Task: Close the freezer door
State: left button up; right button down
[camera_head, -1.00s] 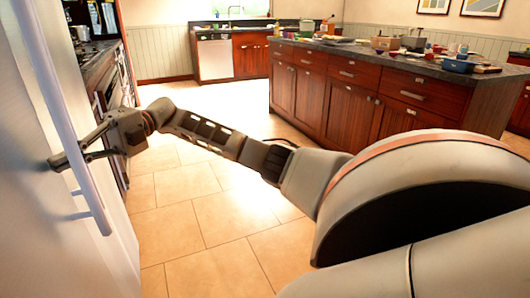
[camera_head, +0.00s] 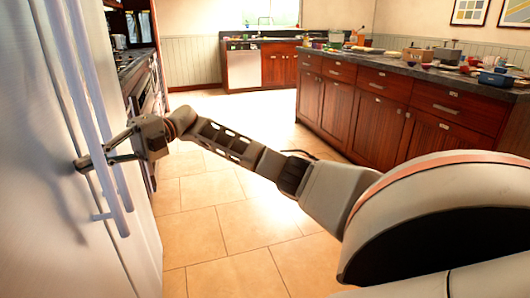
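The pale freezer door (camera_head: 55,240) fills the left side of the view, with long vertical bar handles (camera_head: 120,212) side by side. The door face looks nearly in line with the neighbouring front. How wide any gap is, I cannot tell. My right gripper (camera_head: 92,157) is at the handles, its dark fingers spread apart. One fingertip reaches past the bars to the left. Whether the fingers touch the door or a bar is unclear. My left gripper is not in view.
A wooden island (camera_head: 395,115) with a dark, cluttered countertop stands at the right. Counters and a dishwasher (camera_head: 243,64) are at the back. The tiled floor (camera_head: 215,225) between the door and the island is clear.

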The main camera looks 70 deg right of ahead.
jog(key=shift+w+a+r, duration=0.1)
jog(key=shift+w+r, duration=0.25)
jog(key=shift+d, duration=0.5)
jog(key=s+d, duration=0.2)
jog(key=d, duration=0.9)
jog(key=shift+s+f, duration=0.35)
jog(key=shift+f, duration=0.05)
jog(key=shift+d, duration=0.1)
